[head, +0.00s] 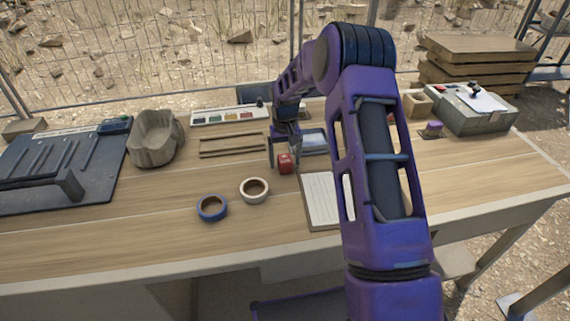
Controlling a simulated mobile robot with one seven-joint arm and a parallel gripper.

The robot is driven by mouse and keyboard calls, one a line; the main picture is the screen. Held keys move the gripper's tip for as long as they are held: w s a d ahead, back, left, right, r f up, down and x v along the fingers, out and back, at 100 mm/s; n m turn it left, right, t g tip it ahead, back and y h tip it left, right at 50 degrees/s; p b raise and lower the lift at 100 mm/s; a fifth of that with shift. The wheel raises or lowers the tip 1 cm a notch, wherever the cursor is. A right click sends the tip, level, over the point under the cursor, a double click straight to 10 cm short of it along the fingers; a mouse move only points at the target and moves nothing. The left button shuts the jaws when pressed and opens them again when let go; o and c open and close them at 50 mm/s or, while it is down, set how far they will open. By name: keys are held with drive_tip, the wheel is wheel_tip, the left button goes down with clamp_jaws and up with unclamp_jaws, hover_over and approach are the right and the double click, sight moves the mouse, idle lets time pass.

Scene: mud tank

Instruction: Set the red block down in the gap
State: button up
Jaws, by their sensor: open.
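A small red block (285,163) is on the wooden table near its middle. My gripper (284,165) is open, with its fingers on either side of the block. I cannot tell whether a finger touches it, or whether the block rests fully on the table. To the left, two thin dark strips lie roughly parallel, a far strip (231,136) and a near strip (232,152), with a narrow band of bare wood between them. This may be the gap. The block is to the right of the strips' ends.
A white tape roll (255,190) and a blue one (212,208) lie in front. A paper pad (319,202) is partly behind my arm. A grey pot (154,138), a dark board (50,175) and a labelled tray (229,114) stand around.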

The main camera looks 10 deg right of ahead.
drive_tip(key=shift+f, duration=0.2)
clamp_jaws()
idle(0.3)
